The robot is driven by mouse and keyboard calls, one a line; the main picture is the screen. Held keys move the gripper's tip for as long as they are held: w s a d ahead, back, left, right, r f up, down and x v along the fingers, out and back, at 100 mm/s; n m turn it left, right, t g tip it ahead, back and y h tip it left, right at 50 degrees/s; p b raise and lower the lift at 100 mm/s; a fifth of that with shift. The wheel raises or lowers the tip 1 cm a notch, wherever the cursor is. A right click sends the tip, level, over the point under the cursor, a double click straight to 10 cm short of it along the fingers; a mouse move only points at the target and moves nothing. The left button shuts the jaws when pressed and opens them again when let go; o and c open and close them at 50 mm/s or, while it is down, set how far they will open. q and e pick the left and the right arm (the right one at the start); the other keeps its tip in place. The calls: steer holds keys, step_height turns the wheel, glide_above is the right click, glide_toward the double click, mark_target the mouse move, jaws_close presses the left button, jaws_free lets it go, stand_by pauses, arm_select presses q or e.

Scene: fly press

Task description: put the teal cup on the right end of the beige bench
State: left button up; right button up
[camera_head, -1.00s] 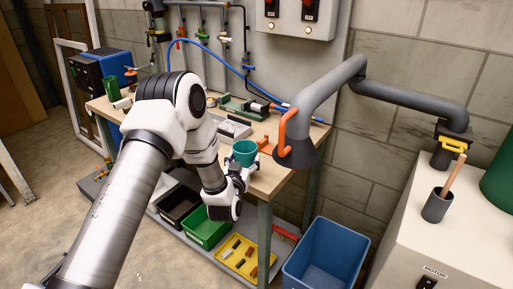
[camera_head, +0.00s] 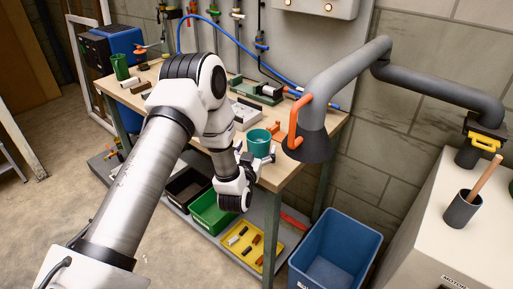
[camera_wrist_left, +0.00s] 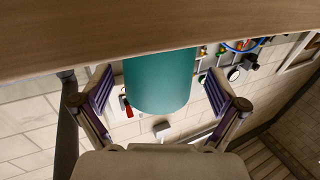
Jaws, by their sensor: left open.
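The teal cup (camera_head: 258,141) stands upright at the right end of the beige bench (camera_head: 218,134), near its front edge. My left gripper (camera_head: 255,157) is at the front of the cup, low beside it, with its fingers open. In the left wrist view the teal cup (camera_wrist_left: 160,82) lies between the two spread fingers, with a gap on each side. The beige bench (camera_wrist_left: 90,30) fills the top of that view, and the cup meets its edge there. My right gripper is not in view.
A grey extraction hood (camera_head: 308,146) with an orange handle hangs just right of the cup. A blue bin (camera_head: 336,250) stands on the floor below. A green tray (camera_head: 211,214) and a yellow tray (camera_head: 247,247) sit on the lower shelf. A green cup (camera_head: 120,67) stands at the bench's far left.

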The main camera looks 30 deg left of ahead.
arm_select(q)
steer(key=shift+w+f, duration=0.1)
steer(key=b+v, duration=0.2)
steer(key=v, duration=1)
steer(key=shift+b, duration=0.4)
